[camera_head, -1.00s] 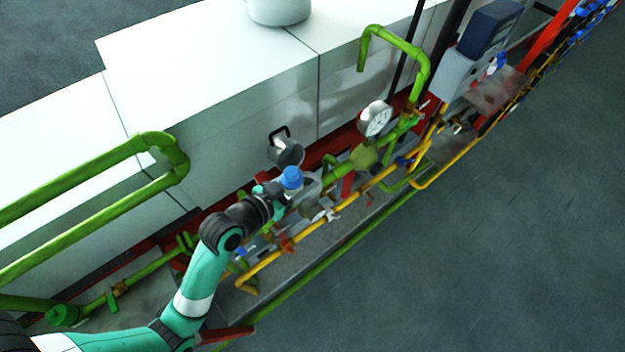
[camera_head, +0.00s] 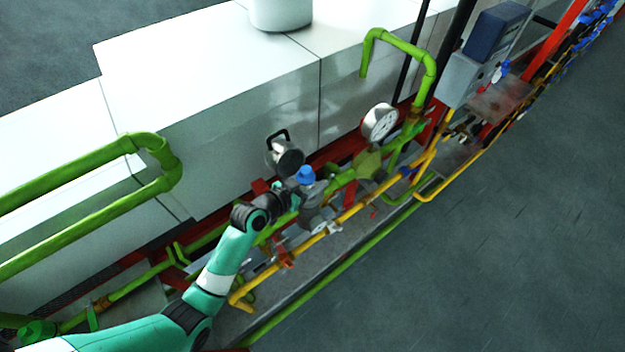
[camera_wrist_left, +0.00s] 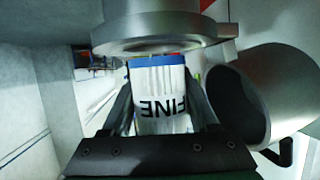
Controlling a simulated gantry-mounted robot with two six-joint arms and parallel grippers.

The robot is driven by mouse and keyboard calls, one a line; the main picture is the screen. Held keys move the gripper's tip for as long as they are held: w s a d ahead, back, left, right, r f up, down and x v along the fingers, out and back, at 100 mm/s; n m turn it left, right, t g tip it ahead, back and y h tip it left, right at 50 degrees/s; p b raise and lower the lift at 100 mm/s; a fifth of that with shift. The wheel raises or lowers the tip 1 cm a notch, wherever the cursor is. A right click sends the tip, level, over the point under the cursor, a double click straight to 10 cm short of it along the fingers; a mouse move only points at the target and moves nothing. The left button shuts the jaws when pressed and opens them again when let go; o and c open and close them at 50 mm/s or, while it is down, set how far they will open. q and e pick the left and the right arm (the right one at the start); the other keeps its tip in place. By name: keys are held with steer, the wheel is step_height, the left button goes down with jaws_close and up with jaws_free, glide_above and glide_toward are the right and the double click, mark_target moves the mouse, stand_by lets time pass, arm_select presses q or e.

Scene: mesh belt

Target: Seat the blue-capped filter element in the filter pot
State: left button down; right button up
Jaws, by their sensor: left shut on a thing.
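The blue-capped filter element (camera_head: 306,175) shows in the head view as a blue cap at the end of my left arm. In the left wrist view its white body (camera_wrist_left: 160,95) carries dark lettering reading FINE and a blue band. My left gripper (camera_head: 288,196) is shut on it, with a finger on each side of the body. The filter pot (camera_head: 313,207) seems to be the grey metal body just below the cap. A round metal rim (camera_wrist_left: 158,35) lies close against the blue band in the wrist view. I cannot tell whether the element has entered it.
An open metal cup with a black handle (camera_head: 286,158) stands close behind the gripper; it also shows in the wrist view (camera_wrist_left: 268,95). Green pipes (camera_head: 170,165), a yellow pipe (camera_head: 345,214) and a dial gauge (camera_head: 381,122) crowd the rig. The floor in front is clear.

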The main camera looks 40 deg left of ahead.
arm_select(q)
steer(key=shift+f+b, duration=0.5)
steer(key=shift+f, duration=0.1)
steer(key=shift+c, duration=0.7)
jaws_free()
steer(key=shift+s+r+p, duration=0.35)
steer(key=shift+r+p, duration=0.35)
steer(key=shift+r, duration=0.2)
steer(key=p+v, duration=0.1)
steer(key=v, duration=1)
